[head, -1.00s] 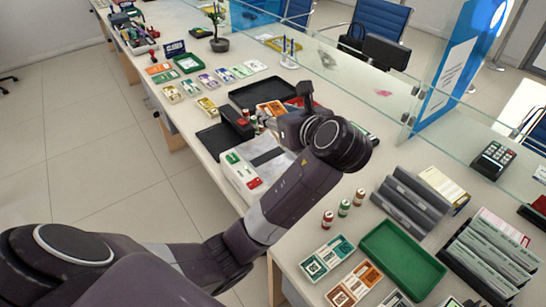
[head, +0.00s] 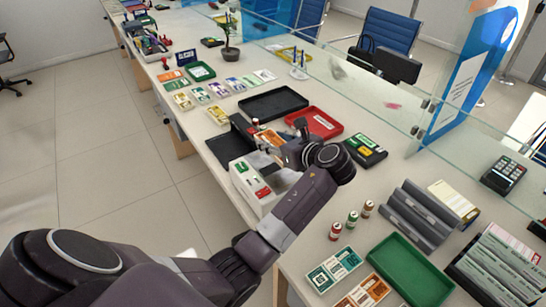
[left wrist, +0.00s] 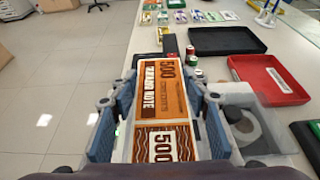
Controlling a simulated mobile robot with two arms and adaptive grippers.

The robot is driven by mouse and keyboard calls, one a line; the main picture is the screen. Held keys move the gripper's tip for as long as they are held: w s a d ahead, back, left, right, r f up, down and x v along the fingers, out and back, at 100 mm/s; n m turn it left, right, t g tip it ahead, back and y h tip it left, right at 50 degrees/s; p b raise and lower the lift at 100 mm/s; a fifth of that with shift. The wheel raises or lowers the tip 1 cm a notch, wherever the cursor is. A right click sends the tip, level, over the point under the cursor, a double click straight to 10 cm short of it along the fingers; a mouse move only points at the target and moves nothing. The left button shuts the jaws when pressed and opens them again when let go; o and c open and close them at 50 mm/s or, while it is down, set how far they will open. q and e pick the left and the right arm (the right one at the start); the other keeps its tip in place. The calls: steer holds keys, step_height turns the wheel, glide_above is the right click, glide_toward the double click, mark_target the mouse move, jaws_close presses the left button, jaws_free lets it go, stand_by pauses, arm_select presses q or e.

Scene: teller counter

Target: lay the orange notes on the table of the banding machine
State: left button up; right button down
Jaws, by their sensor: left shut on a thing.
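My left gripper (head: 276,143) is shut on a bundle of orange notes (head: 266,136). In the left wrist view the orange notes (left wrist: 160,95) lie lengthwise between the two fingers of the gripper (left wrist: 158,112), with "500" printed on them. The white banding machine (head: 247,182), with green and red marks on its front panel, stands at the counter's near edge, partly hidden by my left arm. The notes are above or beside its far side; I cannot tell whether they touch it. My right gripper is not in view.
A red tray (head: 314,122) and a black tray (head: 273,103) lie beyond the gripper. Small capped rolls (head: 351,220) and a green tray (head: 410,268) are at the near right. A glass screen runs along the counter's far side. Several note bundles lie at the far left.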

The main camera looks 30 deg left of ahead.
mark_target(273, 163)
arm_select(q)
step_height(273, 163, down, 6)
steer(key=shift+f, duration=0.2)
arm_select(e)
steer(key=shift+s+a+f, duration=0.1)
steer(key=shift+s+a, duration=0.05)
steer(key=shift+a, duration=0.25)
arm_select(q)
steer(key=o, duration=1.2)
steer(key=shift+f, duration=0.1)
steer(key=shift+d, duration=0.1)
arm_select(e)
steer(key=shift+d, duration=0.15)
arm_select(q)
steer(key=v, duration=1.2)
steer(key=shift+b, duration=0.35)
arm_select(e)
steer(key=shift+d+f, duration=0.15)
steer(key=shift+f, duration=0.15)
